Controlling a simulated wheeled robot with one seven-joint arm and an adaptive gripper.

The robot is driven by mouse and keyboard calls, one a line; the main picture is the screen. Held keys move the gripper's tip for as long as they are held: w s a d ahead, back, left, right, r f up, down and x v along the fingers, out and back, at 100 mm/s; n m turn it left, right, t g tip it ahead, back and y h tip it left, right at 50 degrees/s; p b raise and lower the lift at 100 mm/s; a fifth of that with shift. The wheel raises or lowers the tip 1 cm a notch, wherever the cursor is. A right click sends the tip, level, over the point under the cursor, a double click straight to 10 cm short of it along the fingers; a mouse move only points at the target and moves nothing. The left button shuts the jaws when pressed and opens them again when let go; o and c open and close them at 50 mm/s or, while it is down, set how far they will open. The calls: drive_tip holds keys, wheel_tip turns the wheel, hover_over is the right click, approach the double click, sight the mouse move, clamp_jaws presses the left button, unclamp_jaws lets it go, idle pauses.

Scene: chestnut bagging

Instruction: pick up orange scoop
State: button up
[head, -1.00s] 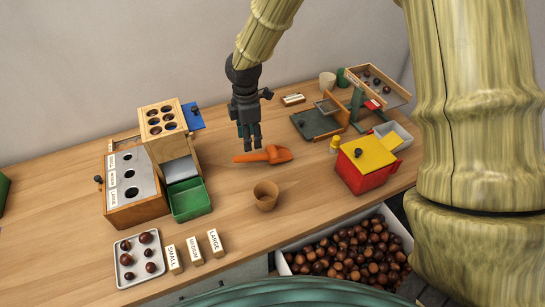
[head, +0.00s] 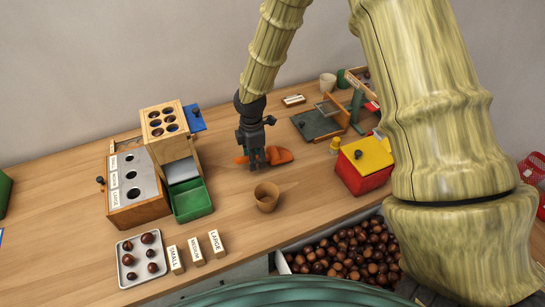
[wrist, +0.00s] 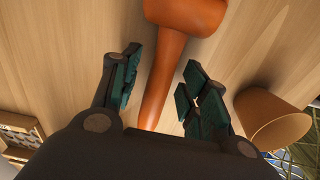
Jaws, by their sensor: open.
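The orange scoop (head: 281,156) lies on the wooden table near its middle. My gripper (head: 259,163) is low over the scoop's handle and hides part of it in the head view. In the wrist view the scoop's handle (wrist: 163,78) runs between the two open fingers (wrist: 158,88), and its bowl (wrist: 187,14) lies beyond the fingertips. The fingers stand apart from the handle on both sides. I cannot tell exactly how far the fingertips are above the table.
A brown cup (head: 267,197) stands just in front of the scoop. A wooden sorter with a green drawer (head: 191,201) is to the left. A red box with a yellow lid (head: 365,157) is to the right. A bin of chestnuts (head: 340,250) sits at the front.

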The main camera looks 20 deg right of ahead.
clamp_jaws()
idle(0.3)
